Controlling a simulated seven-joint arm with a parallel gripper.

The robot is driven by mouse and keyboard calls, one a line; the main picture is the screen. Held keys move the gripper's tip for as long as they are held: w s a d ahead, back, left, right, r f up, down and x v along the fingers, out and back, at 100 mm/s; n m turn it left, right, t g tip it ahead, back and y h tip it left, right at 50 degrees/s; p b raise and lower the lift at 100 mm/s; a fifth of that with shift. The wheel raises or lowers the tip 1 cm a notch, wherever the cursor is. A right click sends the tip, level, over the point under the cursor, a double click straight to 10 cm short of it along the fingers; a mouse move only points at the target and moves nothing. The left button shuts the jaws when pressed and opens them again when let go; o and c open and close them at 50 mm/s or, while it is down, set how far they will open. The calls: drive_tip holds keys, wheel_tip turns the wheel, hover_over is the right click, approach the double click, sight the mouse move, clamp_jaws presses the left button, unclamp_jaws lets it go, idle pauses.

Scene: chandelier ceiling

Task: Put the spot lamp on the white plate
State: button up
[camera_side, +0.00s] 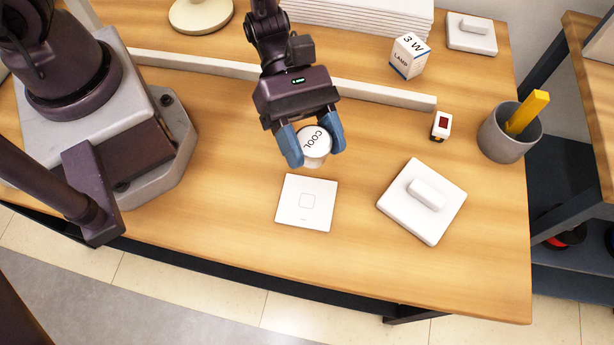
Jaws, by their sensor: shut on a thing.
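The spot lamp (316,142) is a small round white piece with "COOL" printed on its top face. My gripper (317,157) is shut on it, with one blue finger on each side. The lamp is just behind a flat white square plate (290,213) with a small square outline at its middle. Whether the lamp hangs above the table or touches it is hard to tell. The lamp's underside is mostly hidden.
To the right lies a white square piece with a raised block (411,219); a similar one (470,43) is at the back right. A lamp box (409,56), a small red-and-white item (441,125) and a grey cup (496,137) stand around. A pale bar (390,95) crosses behind.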

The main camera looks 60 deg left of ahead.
sight(312, 186)
drive_tip(key=shift+f, duration=4.35)
drive_tip(key=shift+f, duration=0.1)
drive_tip(key=o, duration=0.9)
drive_tip(key=shift+o, duration=0.2)
